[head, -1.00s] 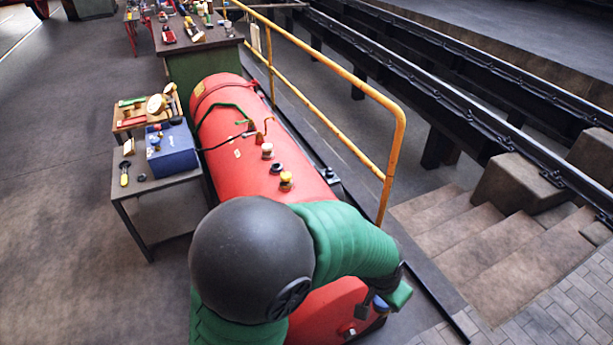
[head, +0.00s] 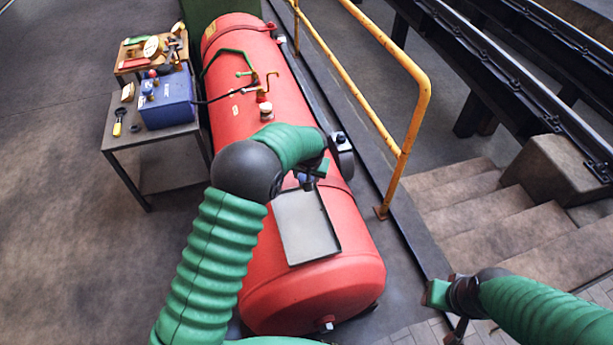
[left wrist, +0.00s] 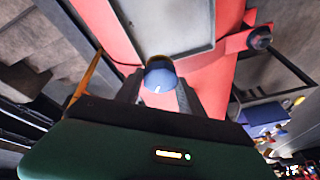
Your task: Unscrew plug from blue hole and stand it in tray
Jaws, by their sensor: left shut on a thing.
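My left gripper (head: 312,168) is above the red tank, close to the far edge of the grey tray (head: 291,234). It is shut on a plug (left wrist: 160,78) that shows a blue rounded part with a white mark between the fingers in the left wrist view. In the head view only a little blue shows under the gripper. The tray lies on top of the tank and looks empty; it also shows in the left wrist view (left wrist: 178,22). The blue hole cannot be made out. My right gripper (head: 440,296) is at the lower right, away from the tank; its jaws are unclear.
The red tank (head: 236,135) carries a white-and-red fitting (head: 266,110) and a green-handled pipe (head: 238,58). A blue box (head: 168,102) stands on a small table (head: 165,142) at the left. A yellow railing (head: 412,128) and stone steps (head: 470,225) are at the right.

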